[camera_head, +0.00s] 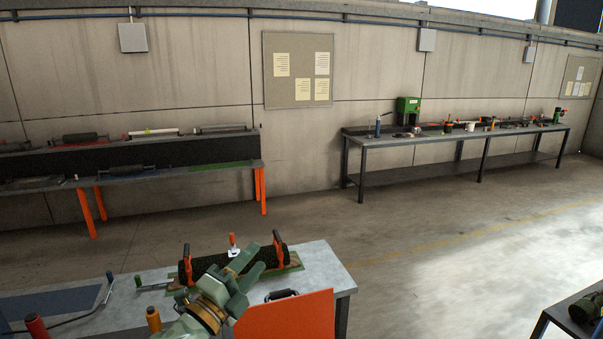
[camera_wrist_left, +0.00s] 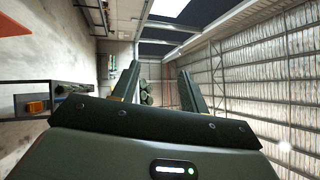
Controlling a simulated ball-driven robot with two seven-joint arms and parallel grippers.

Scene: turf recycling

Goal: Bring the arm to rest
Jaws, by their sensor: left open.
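My left gripper (camera_head: 248,272) is over the near workbench (camera_head: 318,262) in the head view, in front of a dark roll (camera_head: 272,256) between two orange-handled clamps. Its fingers are apart, and I see nothing between them in the left wrist view (camera_wrist_left: 160,72). From the head view I cannot tell its exact height above the bench. My arm hides part of the bench and of the roll. My right gripper is in neither view.
An orange panel (camera_head: 285,318) stands at the bench's near side, beside my arm. A red-orange handle (camera_head: 232,241) stands behind the roll. A black-handled item (camera_head: 281,295) lies near the panel. Open floor (camera_head: 420,240) lies to the right. Other benches line the wall.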

